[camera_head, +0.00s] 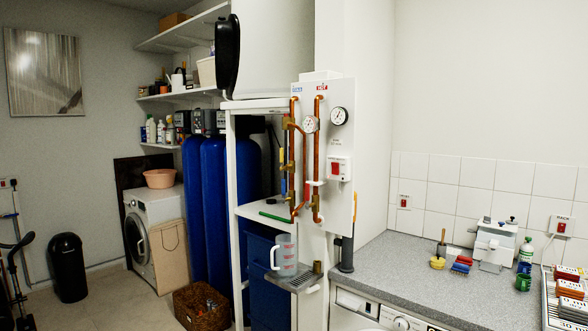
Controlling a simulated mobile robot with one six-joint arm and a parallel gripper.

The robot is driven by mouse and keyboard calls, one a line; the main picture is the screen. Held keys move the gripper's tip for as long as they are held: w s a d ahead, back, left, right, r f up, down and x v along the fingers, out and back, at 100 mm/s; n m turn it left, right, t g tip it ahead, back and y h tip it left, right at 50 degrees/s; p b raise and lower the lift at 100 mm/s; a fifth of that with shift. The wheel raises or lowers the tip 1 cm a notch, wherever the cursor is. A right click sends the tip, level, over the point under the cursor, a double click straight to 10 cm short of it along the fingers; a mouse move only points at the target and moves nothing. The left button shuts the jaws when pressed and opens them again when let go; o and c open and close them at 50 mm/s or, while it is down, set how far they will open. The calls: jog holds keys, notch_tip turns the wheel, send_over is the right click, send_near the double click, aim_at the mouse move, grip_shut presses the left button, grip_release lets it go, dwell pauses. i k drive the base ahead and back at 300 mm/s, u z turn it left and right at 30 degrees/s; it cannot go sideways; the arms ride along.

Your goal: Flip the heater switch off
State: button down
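Several switches with red rockers on white plates are in view. One switch (335,169) is on the white pipe panel (342,115), below the round gauge and right of the copper pipes. Another switch (404,201) is on the tiled wall, left of the counter's back. A third switch (562,225) is on the tiles at the far right, with a label that seems to read RACK. A fourth red switch (5,184) is at the left wall edge. The labels are too small to tell which is the heater's, and rocker positions cannot be told. My gripper is not in view.
The grey counter (420,265) holds a white device (494,243), a bottle (525,254) and a rack (566,296) at right. A clear jug (286,256) stands below the pipes. Blue tanks (214,200) and a wicker basket (202,307) stand left. Open floor shows at left.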

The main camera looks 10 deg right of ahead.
aim_at(336, 164)
jog(key=u, duration=0.05)
jog(key=i, duration=0.95)
jog(key=z, duration=0.05)
